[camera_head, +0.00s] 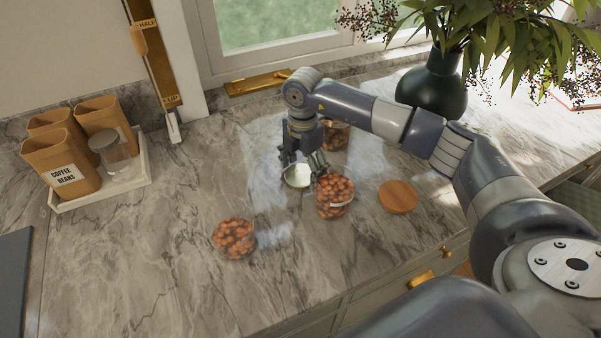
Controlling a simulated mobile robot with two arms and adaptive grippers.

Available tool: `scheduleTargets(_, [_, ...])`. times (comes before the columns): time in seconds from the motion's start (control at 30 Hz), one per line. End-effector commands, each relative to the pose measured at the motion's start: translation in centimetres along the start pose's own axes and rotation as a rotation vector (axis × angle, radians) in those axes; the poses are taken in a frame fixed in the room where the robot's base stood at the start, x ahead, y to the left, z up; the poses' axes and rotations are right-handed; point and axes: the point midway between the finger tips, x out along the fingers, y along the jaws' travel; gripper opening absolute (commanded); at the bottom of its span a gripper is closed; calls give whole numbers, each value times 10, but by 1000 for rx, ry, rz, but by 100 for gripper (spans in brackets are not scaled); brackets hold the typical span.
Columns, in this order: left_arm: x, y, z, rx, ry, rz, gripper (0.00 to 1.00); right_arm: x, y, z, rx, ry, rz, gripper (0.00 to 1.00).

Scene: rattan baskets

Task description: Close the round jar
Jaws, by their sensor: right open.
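A round glass jar (234,238) of brown nuts stands on the marble counter, with no lid visible on it. A taller glass jar (335,197) of similar nuts stands to its right, just beside my right gripper. A third jar (336,136) is partly hidden behind my right arm. A round wooden lid (398,197) lies flat on the counter at the right. My right gripper (302,166) points down, open, above a small round whitish thing (297,178); I cannot tell whether they touch. My left gripper is not in view.
A white tray (122,182) with orange canisters (62,163) and a small lidded jar (112,157) stands at the left. A dark vase (431,87) with leafy branches stands at the back right.

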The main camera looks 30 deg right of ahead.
Motion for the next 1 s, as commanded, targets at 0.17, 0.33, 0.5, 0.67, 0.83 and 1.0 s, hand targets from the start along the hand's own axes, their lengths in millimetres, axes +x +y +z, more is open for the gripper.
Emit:
scheduleTargets(0.17, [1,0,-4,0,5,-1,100,0,0,0,0,0,1,77])
scheduleTargets(0.33, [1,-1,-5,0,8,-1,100,0,0,0,0,0,1,57])
scheduleTargets(0.5, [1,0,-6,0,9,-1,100,0,0,0,0,1,1,56])
scheduleTargets(0.67, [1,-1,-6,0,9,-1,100,-1,0,0,0,1,1,56])
scheduleTargets(0.83, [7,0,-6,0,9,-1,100,-15,2,0,-1,0,5,56])
scheduleTargets(1.0, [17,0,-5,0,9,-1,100,-48,2,0,-1,-1,8,56])
